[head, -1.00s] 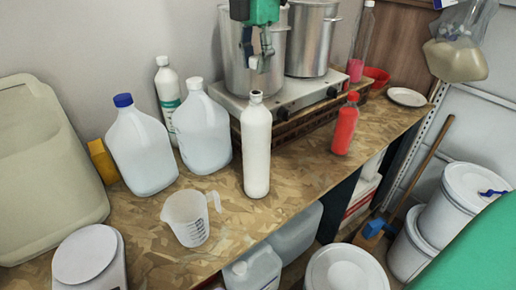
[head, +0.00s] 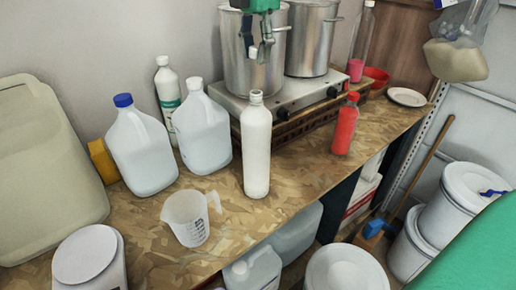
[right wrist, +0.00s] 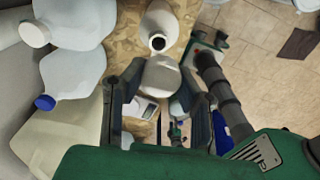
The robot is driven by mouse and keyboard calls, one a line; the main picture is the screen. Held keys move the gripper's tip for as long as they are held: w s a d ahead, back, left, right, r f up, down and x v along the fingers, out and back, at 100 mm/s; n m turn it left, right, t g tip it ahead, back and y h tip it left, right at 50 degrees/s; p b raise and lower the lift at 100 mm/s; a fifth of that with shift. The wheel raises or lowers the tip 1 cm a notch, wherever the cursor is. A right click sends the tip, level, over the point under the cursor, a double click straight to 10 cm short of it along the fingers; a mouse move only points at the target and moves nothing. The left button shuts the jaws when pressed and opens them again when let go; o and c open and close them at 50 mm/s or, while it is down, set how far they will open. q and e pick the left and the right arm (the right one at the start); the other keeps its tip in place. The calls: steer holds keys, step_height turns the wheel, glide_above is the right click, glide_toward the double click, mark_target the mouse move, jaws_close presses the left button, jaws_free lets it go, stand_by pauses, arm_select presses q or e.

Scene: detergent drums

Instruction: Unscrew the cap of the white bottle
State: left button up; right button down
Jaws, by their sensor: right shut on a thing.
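The white bottle (head: 256,150) stands upright on the wooden worktop. Its neck is bare, and in the right wrist view its open dark mouth (right wrist: 158,42) faces the camera. My right gripper (head: 259,50) hangs above and behind the bottle in the head view, in front of a steel pot. In the right wrist view it is shut on the round white cap (right wrist: 161,77), which is apart from the bottle. The cap is hard to make out in the head view. My left gripper is not in view.
Two jugs (head: 142,150) (head: 203,130) and a measuring cup (head: 187,220) stand left of the bottle. A red bottle (head: 345,127) stands to the right. Steel pots (head: 250,65) on a stove (head: 290,95) are behind. White buckets (head: 462,200) stand below at the right.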

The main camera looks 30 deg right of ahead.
mark_target(256, 48)
steer(key=shift+r, duration=0.45)
steer(key=shift+r, duration=0.15)
steer(key=shift+r, duration=1.9)
